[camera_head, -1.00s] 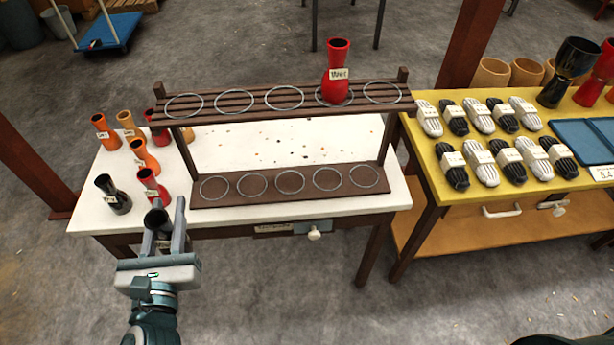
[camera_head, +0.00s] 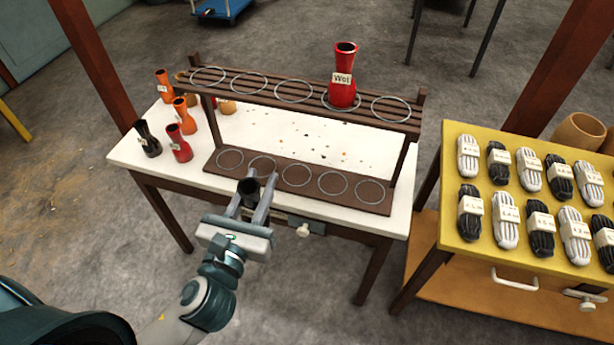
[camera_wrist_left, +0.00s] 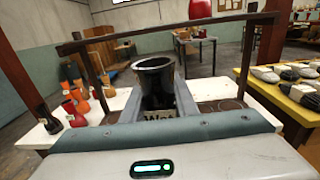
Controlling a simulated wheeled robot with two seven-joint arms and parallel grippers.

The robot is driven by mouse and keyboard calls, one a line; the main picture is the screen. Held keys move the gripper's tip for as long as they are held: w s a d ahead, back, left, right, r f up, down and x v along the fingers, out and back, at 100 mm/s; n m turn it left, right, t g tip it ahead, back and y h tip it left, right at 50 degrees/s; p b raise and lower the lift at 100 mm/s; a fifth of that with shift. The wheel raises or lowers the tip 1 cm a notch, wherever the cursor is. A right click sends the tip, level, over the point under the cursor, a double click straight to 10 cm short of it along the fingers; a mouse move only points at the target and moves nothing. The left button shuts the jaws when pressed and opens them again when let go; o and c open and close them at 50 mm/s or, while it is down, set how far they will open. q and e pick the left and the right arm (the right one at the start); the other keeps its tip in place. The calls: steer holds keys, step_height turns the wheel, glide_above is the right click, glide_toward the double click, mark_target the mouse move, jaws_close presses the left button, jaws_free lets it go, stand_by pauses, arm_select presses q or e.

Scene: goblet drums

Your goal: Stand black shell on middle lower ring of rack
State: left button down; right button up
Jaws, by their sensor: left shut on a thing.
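My left gripper (camera_head: 251,201) is shut on a black shell (camera_head: 248,187) with a dark open top. The left wrist view shows the shell (camera_wrist_left: 155,82) upright between the fingers, with a partly hidden label. The gripper holds it at the front of the rack (camera_head: 285,194), left of the middle lower ring (camera_head: 297,174). The lower shelf's rings look empty, though the shell and fingers partly cover the view there. I cannot tell the shell's exact height. My right gripper is not in view.
A red shell (camera_head: 343,80) stands in an upper-shelf ring, second from the right. Another black shell (camera_head: 148,140) and several red and orange shells stand at the white table's (camera_head: 140,160) left end. A yellow table (camera_head: 455,225) with bundled ropes stands at right.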

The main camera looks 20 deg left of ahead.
arm_select(q)
steer(key=shift+a, duration=0.1)
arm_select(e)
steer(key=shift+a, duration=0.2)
arm_select(q)
steer(key=shift+w, duration=0.15)
